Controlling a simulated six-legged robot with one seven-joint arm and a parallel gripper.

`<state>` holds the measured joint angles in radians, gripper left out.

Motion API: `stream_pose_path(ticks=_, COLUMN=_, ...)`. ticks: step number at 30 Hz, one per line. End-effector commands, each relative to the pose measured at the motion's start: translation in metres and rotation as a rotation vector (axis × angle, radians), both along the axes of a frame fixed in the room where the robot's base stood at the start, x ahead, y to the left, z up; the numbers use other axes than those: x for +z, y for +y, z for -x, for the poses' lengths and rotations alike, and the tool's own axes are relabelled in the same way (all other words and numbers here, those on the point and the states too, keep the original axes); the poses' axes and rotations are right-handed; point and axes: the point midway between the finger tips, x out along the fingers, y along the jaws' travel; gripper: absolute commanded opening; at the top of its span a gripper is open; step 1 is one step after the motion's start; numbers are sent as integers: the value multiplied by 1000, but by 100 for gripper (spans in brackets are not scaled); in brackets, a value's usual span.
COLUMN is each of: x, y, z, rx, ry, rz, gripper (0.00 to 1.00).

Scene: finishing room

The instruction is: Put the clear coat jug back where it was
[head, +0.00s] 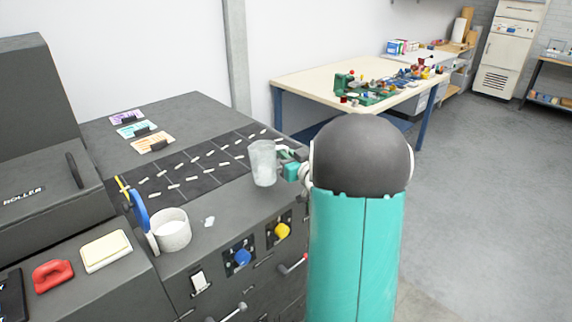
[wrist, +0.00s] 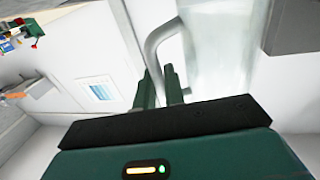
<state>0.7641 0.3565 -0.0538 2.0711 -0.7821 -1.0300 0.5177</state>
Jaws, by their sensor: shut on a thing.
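The clear coat jug (head: 263,163), a translucent pale vessel, is upright over the front right part of the dark counter (head: 200,108). I cannot tell whether its base touches the surface. My gripper (head: 284,160) is at the jug's right side, partly hidden by my arm. In the wrist view my green fingers (wrist: 160,88) are shut on the jug's grey curved handle (wrist: 153,48). The jug's clear body (wrist: 222,45) fills the upper right there.
A white tub (head: 170,231) stands near the counter's front left, with a blue-handled tool beside it. Dark panels (head: 190,172) with small pale strips lie behind. Three coloured cards (head: 152,143) lie farther back. A cluttered cream table (head: 315,78) stands behind my arm.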

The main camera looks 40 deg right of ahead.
Motion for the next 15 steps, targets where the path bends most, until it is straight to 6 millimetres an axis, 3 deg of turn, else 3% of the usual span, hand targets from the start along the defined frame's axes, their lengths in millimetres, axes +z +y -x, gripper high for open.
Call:
stream_pose_path(ticks=6, x=-12, y=-6, z=-8, rx=0, ry=-2, rz=-1, gripper=0)
stream_pose_path(ticks=12, x=-39, y=-5, z=-7, rx=0, ry=0, rz=-1, gripper=0)
stream_pose_path(ticks=15, x=-40, y=-5, z=-7, rx=0, ry=-2, rz=0, gripper=0)
